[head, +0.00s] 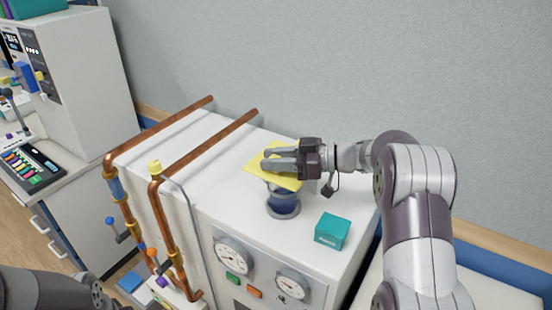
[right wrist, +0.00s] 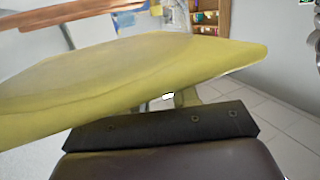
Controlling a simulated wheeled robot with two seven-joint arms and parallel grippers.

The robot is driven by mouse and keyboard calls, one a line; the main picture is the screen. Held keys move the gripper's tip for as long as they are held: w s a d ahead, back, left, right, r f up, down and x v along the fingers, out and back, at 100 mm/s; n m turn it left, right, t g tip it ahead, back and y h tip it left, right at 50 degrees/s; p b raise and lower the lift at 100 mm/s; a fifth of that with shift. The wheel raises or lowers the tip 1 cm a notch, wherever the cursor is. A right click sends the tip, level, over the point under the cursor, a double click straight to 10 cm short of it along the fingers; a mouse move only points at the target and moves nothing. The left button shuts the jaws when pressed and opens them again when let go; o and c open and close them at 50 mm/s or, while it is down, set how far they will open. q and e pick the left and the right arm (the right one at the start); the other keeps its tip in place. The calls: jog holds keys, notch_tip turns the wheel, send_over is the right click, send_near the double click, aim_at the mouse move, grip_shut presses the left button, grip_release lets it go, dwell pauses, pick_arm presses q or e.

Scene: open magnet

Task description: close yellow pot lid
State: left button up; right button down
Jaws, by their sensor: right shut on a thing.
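The yellow lid (head: 272,178) is a flat plate above a short round pot (head: 283,204) with a dark blue body and grey rim, on top of the white cabinet. The lid looks tilted, and I cannot tell whether it touches the pot. My right gripper (head: 282,160) is shut on the lid, reaching in from the right. In the right wrist view the lid (right wrist: 130,80) fills the middle, close in front of the gripper. My left gripper is not in view; part of my left arm shows at the lower left.
A teal box (head: 332,231) stands right of the pot on the white cabinet (head: 225,190). Copper pipes (head: 205,148) run along the cabinet's left side and top. Gauges (head: 232,256) are on its front. A grey wall (head: 330,60) is behind. A control panel (head: 30,165) is at far left.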

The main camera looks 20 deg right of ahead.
jog(key=shift+f, duration=0.25)
jog(key=c, duration=1)
grip_release()
jog(key=shift+a, duration=0.1)
jog(key=shift+o, duration=0.4)
jog(key=shift+w+a, duration=0.1)
jog(key=b+v, duration=0.2)
jog(key=v, duration=1)
jog(key=shift+d+r, duration=0.15)
jog(key=shift+d, duration=0.15)
